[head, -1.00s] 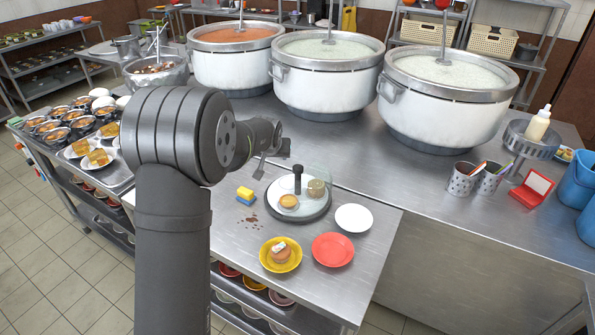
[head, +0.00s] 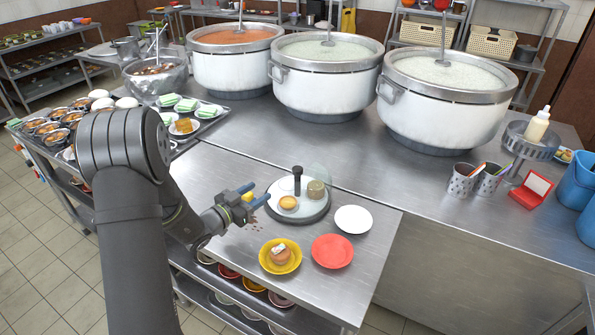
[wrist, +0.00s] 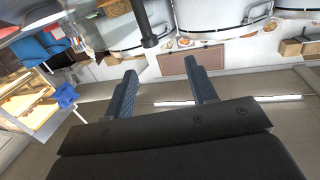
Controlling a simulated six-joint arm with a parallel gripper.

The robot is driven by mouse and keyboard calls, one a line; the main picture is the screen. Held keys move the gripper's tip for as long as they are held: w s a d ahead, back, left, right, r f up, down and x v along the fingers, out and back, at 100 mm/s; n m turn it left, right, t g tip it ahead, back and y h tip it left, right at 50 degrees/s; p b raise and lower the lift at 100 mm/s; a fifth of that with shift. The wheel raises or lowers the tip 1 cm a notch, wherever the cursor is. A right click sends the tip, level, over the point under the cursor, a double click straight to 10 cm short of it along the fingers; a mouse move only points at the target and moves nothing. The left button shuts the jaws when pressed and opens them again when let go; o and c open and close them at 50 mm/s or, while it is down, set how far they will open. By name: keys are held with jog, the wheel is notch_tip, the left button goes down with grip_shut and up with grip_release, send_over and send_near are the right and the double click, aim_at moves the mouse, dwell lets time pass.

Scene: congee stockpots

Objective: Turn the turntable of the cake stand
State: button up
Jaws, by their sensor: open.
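The cake stand (head: 322,214) has a dark round turntable with a pale top, a black upright post (head: 297,178) and a clear curved cover (head: 320,176). A tart (head: 288,203) and a small brown cake (head: 316,189) sit on it. My gripper (head: 257,194) is open and empty, just left of the stand, with its blue fingers pointing towards it and apart from it. In the wrist view the two fingers (wrist: 162,92) are spread, and a black post, seemingly the stand's, shows upside down beyond them.
A yellow sponge (head: 248,197) is partly hidden by my gripper, with brown crumbs nearby. A yellow plate (head: 269,265) with a cake, a red plate (head: 332,251) and a white plate (head: 353,219) lie in front and right. Large pots (head: 325,85) stand behind.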

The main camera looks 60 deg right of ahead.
aim_at(294, 173)
jog(key=shift+g, duration=0.5)
jog(key=x, duration=0.5)
jog(key=s+x, duration=0.1)
jog(key=x, duration=1)
jog(key=shift+s+r, duration=0.3)
jog(key=shift+r, duration=0.05)
grip_shut()
